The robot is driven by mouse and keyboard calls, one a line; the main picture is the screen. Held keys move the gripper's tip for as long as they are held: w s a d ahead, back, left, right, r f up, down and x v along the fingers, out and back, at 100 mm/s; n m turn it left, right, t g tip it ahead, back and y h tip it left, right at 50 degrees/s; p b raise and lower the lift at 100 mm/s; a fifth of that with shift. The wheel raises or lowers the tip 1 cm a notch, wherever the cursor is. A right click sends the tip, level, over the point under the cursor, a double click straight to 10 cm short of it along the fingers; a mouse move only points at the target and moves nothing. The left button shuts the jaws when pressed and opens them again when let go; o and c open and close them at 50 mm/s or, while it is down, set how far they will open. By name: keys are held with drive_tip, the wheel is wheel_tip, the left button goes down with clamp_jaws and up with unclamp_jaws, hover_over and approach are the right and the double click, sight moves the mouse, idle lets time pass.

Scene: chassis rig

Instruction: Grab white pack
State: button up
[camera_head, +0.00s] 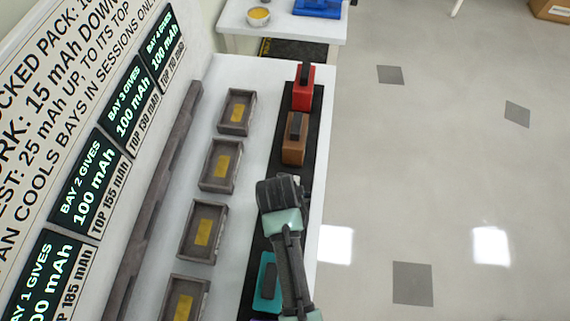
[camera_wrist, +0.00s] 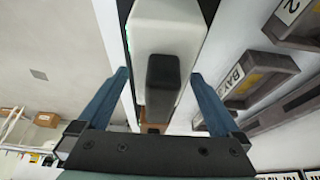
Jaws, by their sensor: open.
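The white pack (camera_wrist: 165,28) fills the upper middle of the wrist view, with a dark block-shaped handle (camera_wrist: 162,85) on it. My gripper (camera_wrist: 160,75) is open, its two blue fingers apart to the left and right of the handle. I see no finger touching the handle. In the head view my gripper and wrist (camera_head: 280,195) are over the black strip, and I cannot make out the white pack there, as my arm covers that part.
On the black strip (camera_head: 262,240) stand a red pack (camera_head: 302,92), a brown pack (camera_head: 294,148) and a teal pack (camera_head: 267,275). Several grey bay trays (camera_head: 219,185) line the white bench to the left, before a sign wall. Open floor (camera_head: 400,190) lies to the right.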

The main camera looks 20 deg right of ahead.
clamp_jaws()
drive_tip(key=shift+r, duration=0.1)
idle(0.4)
drive_tip(key=shift+w, duration=0.1)
